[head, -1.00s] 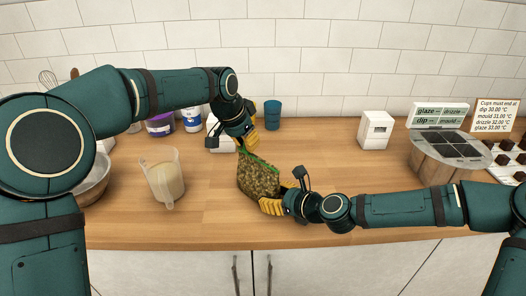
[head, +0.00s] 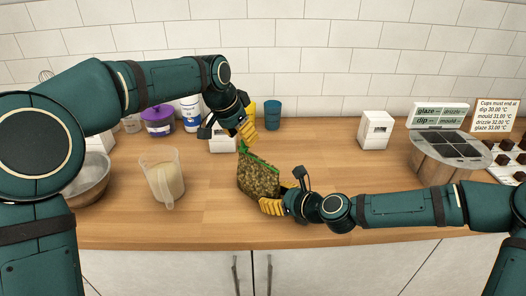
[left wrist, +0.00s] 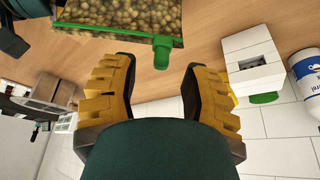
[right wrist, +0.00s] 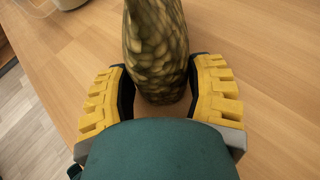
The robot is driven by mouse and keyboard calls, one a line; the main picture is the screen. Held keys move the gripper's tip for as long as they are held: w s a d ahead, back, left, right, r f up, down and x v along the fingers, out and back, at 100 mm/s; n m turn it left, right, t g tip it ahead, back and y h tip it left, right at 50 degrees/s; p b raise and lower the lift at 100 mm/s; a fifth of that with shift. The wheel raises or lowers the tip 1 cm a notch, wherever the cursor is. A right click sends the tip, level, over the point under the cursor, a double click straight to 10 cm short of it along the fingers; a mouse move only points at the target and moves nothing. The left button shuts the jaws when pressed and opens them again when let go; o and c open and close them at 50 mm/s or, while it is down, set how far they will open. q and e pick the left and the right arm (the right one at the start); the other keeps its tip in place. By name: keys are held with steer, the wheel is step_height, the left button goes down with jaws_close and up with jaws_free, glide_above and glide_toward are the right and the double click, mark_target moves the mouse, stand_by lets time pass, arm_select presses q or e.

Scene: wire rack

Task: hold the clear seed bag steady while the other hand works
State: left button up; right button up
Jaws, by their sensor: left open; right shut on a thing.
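The clear seed bag (head: 258,180), full of brownish-green seeds, stands on the counter with a green strip along its top edge. A green slider tab (left wrist: 162,53) shows at the end of that strip in the left wrist view. My left gripper (head: 247,137) is open, above the bag's upper left corner; in the left wrist view its fingers are spread on either side of the tab, with nothing between them. My right gripper (head: 273,204) is shut on the seed bag at its lower right; the bag (right wrist: 157,50) also shows between its fingers in the right wrist view.
A clear jug (head: 164,180) and a metal bowl (head: 82,182) stand on the left. A blue cup (head: 273,115) and a white device (head: 376,130) are behind. A round stand (head: 440,165) and a board with dark pieces (head: 507,165) are at right. The counter front is clear.

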arm_select(q)
steer(key=shift+v, duration=1.7)
steer(key=v, duration=1.2)
arm_select(e)
steer(key=o, duration=1.4)
